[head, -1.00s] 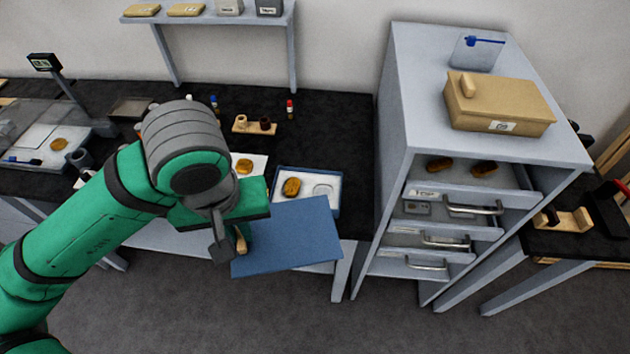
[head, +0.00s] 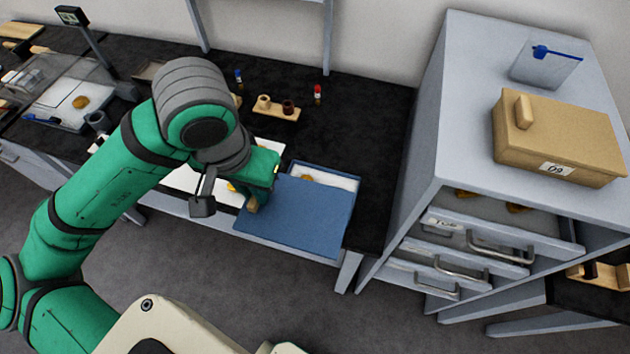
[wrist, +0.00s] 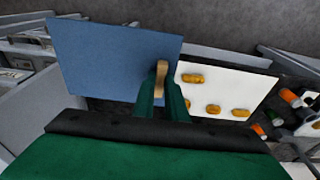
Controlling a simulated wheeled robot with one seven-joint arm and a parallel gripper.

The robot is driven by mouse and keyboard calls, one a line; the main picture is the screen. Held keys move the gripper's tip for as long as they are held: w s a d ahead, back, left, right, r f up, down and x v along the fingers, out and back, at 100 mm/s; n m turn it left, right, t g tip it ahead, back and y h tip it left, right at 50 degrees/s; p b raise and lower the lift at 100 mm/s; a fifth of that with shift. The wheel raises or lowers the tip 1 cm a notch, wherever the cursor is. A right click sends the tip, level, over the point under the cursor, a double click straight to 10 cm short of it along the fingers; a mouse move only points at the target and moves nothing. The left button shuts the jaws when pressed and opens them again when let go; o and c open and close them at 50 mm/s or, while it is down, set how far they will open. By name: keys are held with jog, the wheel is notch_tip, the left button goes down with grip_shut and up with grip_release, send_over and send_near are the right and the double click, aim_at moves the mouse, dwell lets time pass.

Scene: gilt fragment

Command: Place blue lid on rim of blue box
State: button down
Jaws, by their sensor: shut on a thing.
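The blue lid (head: 300,222) is a flat blue panel with a wooden handle (wrist: 161,75). My gripper (head: 256,196) is shut on this handle at the lid's left side. The lid (wrist: 110,52) also fills the upper left of the wrist view. The blue box (head: 318,167) shows only its back part, with a pale inside and a bit of an amber piece. The lid covers the front of the box in the head view. I cannot tell whether lid and rim touch. The box is hidden in the wrist view.
A white sheet with several amber pieces (wrist: 225,92) lies beside the lid. A wooden holder (head: 278,112) and a red-capped vial (head: 317,94) stand behind. A grey drawer cabinet (head: 425,160) rises to the right, with a tan box (head: 555,140) on top.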

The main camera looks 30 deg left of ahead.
jog(key=shift+w+a+f, duration=0.45)
jog(key=shift+w+f, duration=1.7)
jog(key=shift+w, duration=0.1)
jog(key=shift+w+a+f, duration=0.4)
jog(key=shift+w+f, duration=1.75)
jog(key=shift+w, duration=0.05)
jog(key=shift+w+a+f, duration=0.45)
jog(key=shift+w+f, duration=1.7)
jog(key=shift+w, duration=0.1)
jog(key=shift+f, duration=0.1)
jog(key=c, duration=1.8)
grip_release()
jog(key=shift+o, duration=0.2)
jog(key=shift+w, duration=0.1)
jog(key=shift+d, duration=0.1)
jog(key=shift+r, duration=0.35)
notch_tip(320, 180, up, 11)
jog(key=s, duration=0.2)
jog(key=shift+d+r, duration=0.15)
jog(key=shift+r, duration=0.05)
